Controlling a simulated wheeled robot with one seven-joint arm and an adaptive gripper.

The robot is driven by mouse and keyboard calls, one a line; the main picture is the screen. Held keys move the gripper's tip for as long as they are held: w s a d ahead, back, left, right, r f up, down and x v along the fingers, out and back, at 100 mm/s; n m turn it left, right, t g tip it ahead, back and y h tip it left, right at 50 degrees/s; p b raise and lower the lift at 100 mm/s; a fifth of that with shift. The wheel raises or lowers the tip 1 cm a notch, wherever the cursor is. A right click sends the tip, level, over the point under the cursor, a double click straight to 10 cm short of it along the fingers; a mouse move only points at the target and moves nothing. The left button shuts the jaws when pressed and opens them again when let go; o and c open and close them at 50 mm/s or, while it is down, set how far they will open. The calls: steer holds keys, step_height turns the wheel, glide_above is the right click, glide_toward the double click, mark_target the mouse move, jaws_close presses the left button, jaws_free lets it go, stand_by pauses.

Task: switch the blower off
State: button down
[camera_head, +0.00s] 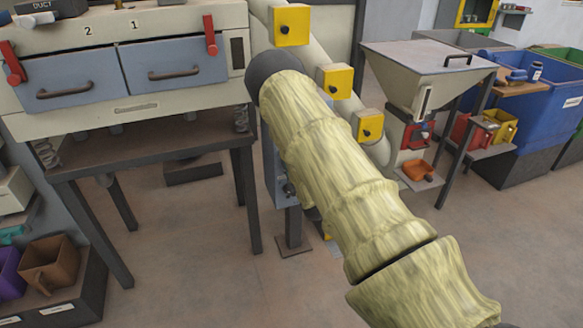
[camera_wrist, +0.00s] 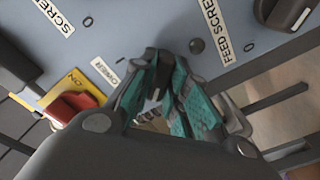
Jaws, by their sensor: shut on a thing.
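In the wrist view a blue-grey control panel (camera_wrist: 140,22) fills the upper part. My gripper (camera_wrist: 158,88), with teal pads, is shut on a dark knob (camera_wrist: 152,80) that carries a white mark. A small label (camera_wrist: 105,72) beside the fingers is too small to read surely. The fingers hide most of the knob, so I cannot tell its setting. In the head view my sleeved arm covers the gripper and most of the panel (camera_head: 284,190).
In the wrist view a black knob labelled FEED SCREW (camera_wrist: 288,14) is at the upper right. A red handle (camera_wrist: 72,105) on a yellow ON plate is left of the fingers.

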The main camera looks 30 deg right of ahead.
steer(key=shift+f, duration=0.1)
steer(key=c, duration=1.4)
jaws_free()
steer(key=shift+s, duration=0.1)
steer(key=v, duration=1.2)
steer(key=shift+a, duration=0.1)
